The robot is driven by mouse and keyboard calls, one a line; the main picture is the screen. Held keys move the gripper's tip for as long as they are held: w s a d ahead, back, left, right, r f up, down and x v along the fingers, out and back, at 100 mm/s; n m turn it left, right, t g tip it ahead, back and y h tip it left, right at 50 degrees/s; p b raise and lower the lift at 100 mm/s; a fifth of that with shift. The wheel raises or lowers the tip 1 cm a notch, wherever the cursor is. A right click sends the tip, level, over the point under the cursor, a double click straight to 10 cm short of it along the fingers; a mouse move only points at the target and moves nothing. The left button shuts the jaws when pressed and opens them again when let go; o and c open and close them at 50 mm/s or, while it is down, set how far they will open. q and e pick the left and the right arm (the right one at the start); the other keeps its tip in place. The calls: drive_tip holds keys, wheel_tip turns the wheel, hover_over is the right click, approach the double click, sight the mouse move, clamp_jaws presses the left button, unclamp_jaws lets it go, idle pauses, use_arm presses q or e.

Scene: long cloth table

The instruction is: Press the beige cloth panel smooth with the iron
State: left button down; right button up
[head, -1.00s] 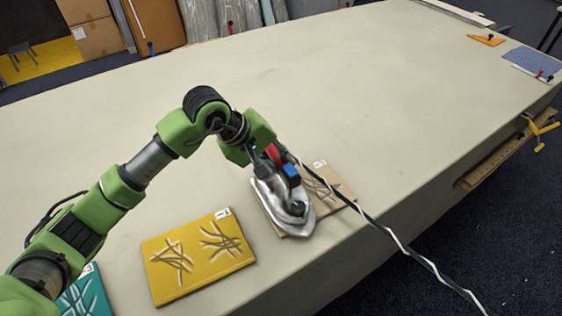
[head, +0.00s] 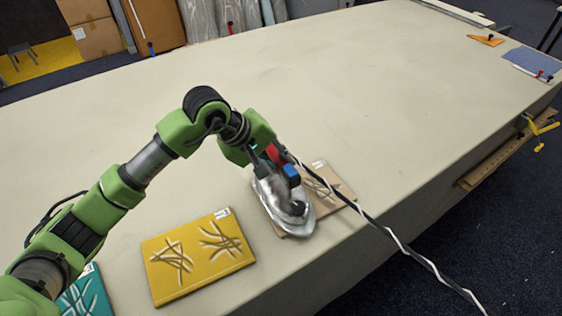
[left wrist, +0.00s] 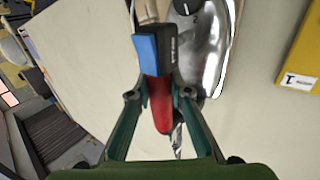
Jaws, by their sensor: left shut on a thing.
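The silver iron (head: 276,203) sits on the left part of the beige cloth panel (head: 326,184), near the table's front edge. It also shows in the left wrist view (left wrist: 211,48). My left gripper (head: 272,158) is shut on the iron's red and black handle; its green fingers (left wrist: 158,100) stand on both sides of the handle in the left wrist view. The panel's right part is uncovered and shows crease lines and a small white tag; the rest is hidden under the iron. My right gripper is not in view.
A yellow panel (head: 198,255) with crease marks lies left of the iron, and a teal panel (head: 88,294) lies further left, partly behind my arm. A black-and-white cord (head: 395,238) runs over the front edge. The table's middle (head: 330,90) is clear.

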use_arm(q)
drive_tip(key=shift+s+f, duration=0.1)
drive_tip(key=shift+f, duration=0.15)
drive_tip(key=shift+w+r+p, duration=0.2)
drive_tip(key=shift+r+p, duration=0.2)
drive_tip(key=shift+r, duration=1.15)
drive_tip(key=shift+r+p, duration=0.55)
drive_tip(key=shift+r, duration=1.75)
